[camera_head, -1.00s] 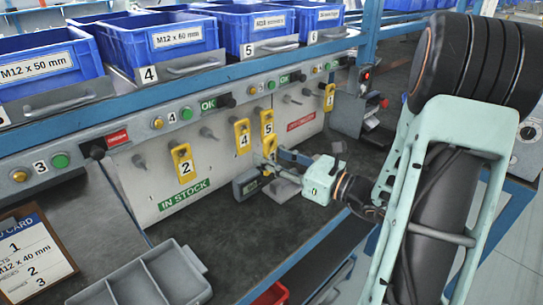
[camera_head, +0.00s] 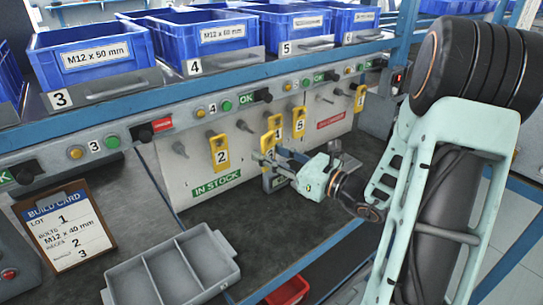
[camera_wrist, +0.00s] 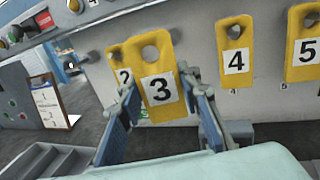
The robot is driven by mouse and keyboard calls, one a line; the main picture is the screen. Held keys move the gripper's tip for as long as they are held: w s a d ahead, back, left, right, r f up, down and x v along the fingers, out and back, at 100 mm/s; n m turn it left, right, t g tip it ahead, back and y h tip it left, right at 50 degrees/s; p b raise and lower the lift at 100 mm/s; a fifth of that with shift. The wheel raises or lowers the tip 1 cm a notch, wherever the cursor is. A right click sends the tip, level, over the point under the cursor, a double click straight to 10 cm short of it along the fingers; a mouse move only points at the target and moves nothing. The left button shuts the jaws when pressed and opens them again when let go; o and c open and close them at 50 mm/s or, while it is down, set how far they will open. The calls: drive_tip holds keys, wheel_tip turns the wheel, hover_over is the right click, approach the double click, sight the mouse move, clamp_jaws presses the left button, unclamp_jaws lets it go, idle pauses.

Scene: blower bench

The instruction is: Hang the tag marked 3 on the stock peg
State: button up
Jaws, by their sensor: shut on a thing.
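The yellow tag marked 3 (camera_wrist: 158,88) is upright between the fingers of my gripper (camera_wrist: 161,108) in the wrist view. My gripper is shut on it. In the head view, my gripper (camera_head: 268,160) is in front of the board, just below the tag marked 4 (camera_head: 278,124); the held tag is small and partly hidden there. The board carries a green IN STOCK label (camera_head: 216,186). Bare pegs show at the left (camera_head: 180,149) and between tags 2 and 4 (camera_head: 243,125). I cannot tell whether the held tag touches a peg.
Tags marked 2 (camera_head: 219,152), 5 (camera_head: 299,122) and 1 (camera_head: 360,97) hang on the board. A red label (camera_head: 335,119) is at its right. A grey divided tray (camera_head: 172,268) and a build card (camera_head: 66,228) are at left. Blue bins stand above.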

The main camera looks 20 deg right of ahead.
drive_tip(key=shift+w+a+f+b, duration=0.15)
drive_tip(key=shift+w+a, duration=0.3)
drive_tip(key=shift+w, duration=0.65)
drive_tip(key=shift+w+a+f+b, duration=0.1)
drive_tip(key=shift+w+a+b, duration=0.3)
drive_tip(key=shift+w, duration=0.65)
drive_tip(key=shift+w+a+f+b, duration=0.1)
drive_tip(key=shift+w+a, duration=0.45)
drive_tip(key=shift+w, duration=0.55)
drive_tip(key=shift+w+a+f, duration=0.15)
drive_tip(key=shift+w+a, duration=0.05)
drive_tip(key=shift+w, duration=0.3)
drive_tip(key=o, duration=1.2)
